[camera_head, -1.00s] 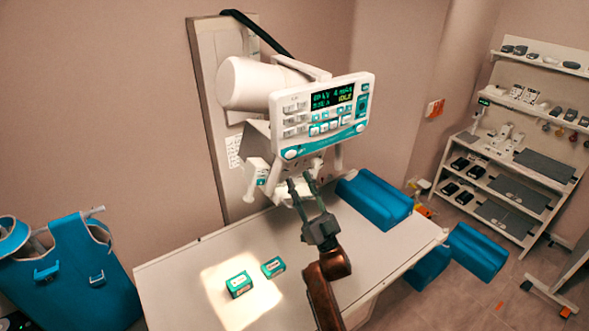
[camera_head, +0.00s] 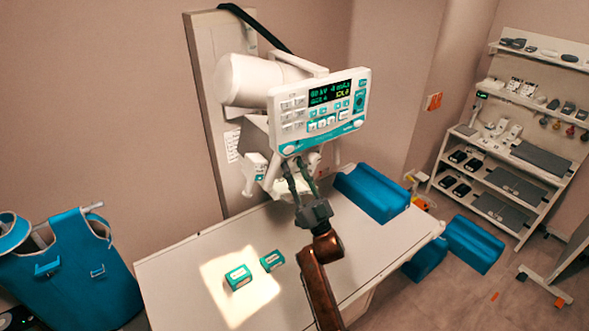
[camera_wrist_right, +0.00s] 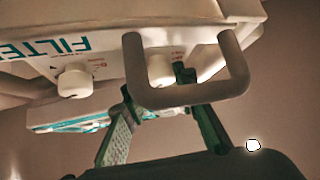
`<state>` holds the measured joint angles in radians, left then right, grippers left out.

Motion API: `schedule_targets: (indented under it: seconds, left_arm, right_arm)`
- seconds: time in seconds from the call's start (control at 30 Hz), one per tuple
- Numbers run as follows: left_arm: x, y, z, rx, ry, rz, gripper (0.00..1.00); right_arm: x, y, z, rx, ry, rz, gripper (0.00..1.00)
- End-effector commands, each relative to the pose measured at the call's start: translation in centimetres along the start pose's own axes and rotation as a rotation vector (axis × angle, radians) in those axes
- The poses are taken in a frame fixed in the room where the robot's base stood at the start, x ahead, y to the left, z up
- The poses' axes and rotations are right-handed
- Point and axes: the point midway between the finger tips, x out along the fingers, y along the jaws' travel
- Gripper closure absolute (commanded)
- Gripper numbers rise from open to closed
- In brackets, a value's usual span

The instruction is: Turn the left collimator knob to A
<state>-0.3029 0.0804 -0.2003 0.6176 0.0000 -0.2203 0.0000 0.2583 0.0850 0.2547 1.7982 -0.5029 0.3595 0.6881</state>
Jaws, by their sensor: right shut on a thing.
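The white X-ray head with its control panel (camera_head: 318,105) hangs over the table. The collimator housing (camera_head: 258,130) is below and behind the panel. My right gripper (camera_head: 298,172) reaches up under the panel from the front. In the right wrist view, two round white knobs show under the housing, beside upside-down "FILTER" lettering. My right gripper's fingers (camera_wrist_right: 158,88) are shut on the right-hand one in that picture, the left collimator knob (camera_wrist_right: 160,68). The other knob (camera_wrist_right: 75,80) is free. Pointer letters are too small to read. My left gripper is not in view.
A white handle bar (camera_wrist_right: 190,95) crosses close in front of the held knob. The table (camera_head: 210,250) below carries two small teal boxes (camera_head: 238,277) (camera_head: 272,260) and a blue cushion (camera_head: 370,192). A blue apron (camera_head: 75,270) stands left, shelves (camera_head: 510,150) right.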

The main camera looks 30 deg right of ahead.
Motion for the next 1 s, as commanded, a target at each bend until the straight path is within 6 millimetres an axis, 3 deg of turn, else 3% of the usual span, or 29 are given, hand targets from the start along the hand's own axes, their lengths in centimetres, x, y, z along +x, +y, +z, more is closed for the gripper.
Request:
schedule_targets:
  seconds: [0.6,1.0]
  left_arm:
    - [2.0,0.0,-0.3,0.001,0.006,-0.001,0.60]
    - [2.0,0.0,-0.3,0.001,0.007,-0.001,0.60]
  right_arm:
    - [0.0,0.5,0.0,-0.184,0.000,-0.185,0.98]
    - [0.0,0.6,-0.1,-0.212,0.000,-0.211,0.98]
